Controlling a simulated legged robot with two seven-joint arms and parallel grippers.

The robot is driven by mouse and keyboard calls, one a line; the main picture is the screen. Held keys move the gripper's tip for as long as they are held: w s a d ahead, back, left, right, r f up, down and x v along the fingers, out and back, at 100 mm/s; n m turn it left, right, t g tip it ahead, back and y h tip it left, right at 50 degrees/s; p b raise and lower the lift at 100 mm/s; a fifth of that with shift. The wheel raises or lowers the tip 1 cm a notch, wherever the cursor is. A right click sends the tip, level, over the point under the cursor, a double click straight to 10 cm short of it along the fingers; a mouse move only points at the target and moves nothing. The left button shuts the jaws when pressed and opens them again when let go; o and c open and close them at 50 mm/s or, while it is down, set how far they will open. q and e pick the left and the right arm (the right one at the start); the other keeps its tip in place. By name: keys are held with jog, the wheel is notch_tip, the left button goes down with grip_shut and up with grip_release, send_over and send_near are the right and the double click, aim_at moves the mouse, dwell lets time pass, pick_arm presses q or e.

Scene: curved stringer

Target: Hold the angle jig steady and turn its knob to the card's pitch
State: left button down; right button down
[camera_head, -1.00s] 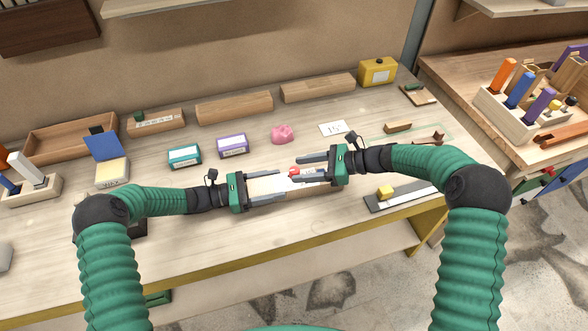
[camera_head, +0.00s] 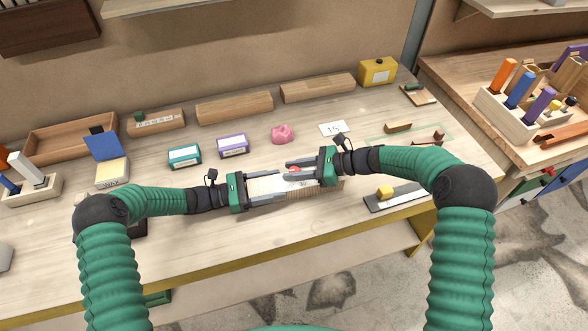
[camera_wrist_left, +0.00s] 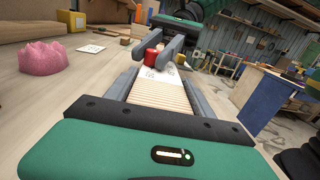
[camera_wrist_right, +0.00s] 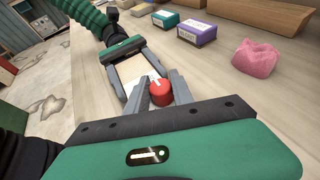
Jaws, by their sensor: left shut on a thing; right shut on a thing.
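The angle jig (camera_wrist_left: 160,91) is a light wooden block with a white scale plate and a red knob (camera_wrist_right: 160,92) at its right end. My left gripper (camera_head: 287,185) is shut on the jig's body, one finger along each long side, as the left wrist view shows. My right gripper (camera_head: 287,172) has come in from the right and is shut on the red knob, with a fingertip on either side of it. A white pointer mark shows on the knob's top. The card (camera_head: 333,128) lies flat behind the jig and reads about 15. The scale's marks are too small to read.
A pink lump (camera_head: 282,134), a purple box (camera_head: 232,146) and a teal box (camera_head: 184,156) stand behind the jig. A dark plate with a yellow block (camera_head: 385,192) lies at the right front edge. The bench is clear in front of the jig.

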aim_at(294, 168)
jog(key=shift+w, duration=0.1)
jog(key=n+g, duration=0.4)
jog(key=shift+w+a+r, duration=0.1)
jog(key=shift+w, duration=0.05)
jog(key=shift+n+g, duration=0.3)
jog(key=shift+g, duration=0.3)
jog(key=c, duration=1.1)
grip_release()
notch_tip(294, 168, up, 10)
jog(key=shift+f, duration=0.1)
